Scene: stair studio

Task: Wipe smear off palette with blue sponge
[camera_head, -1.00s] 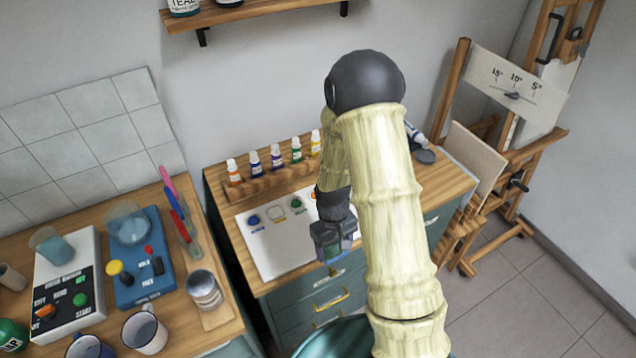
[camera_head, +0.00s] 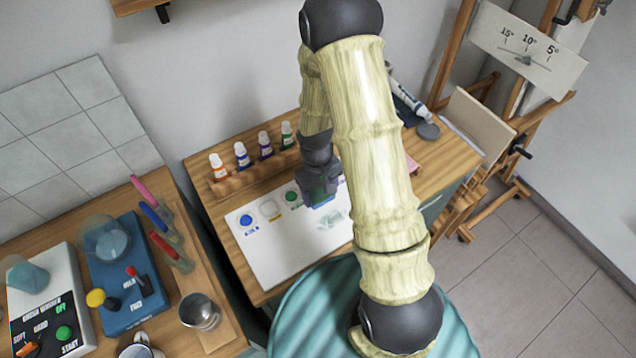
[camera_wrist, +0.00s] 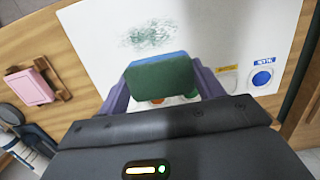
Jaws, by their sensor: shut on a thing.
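The white palette (camera_head: 275,262) lies on the wooden cabinet top, with blue, white and green paint dabs along its far side. A grey-green smear (camera_head: 331,219) shows on its right part; it also shows in the wrist view (camera_wrist: 150,34). My gripper (camera_head: 320,195) is over the palette, just beyond the smear in the head view. In the wrist view my gripper (camera_wrist: 163,85) is shut on the sponge (camera_wrist: 160,72), which has a green face and a blue edge. I cannot tell whether the sponge touches the palette. My arm hides the palette's right part in the head view.
A rack (camera_head: 255,172) of paint bottles stands behind the palette. A pink block (camera_wrist: 30,85) in a wooden holder lies off the palette's side in the wrist view. The left bench holds a blue device (camera_head: 125,265), brushes and a metal cup (camera_head: 200,312). An easel stands at right.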

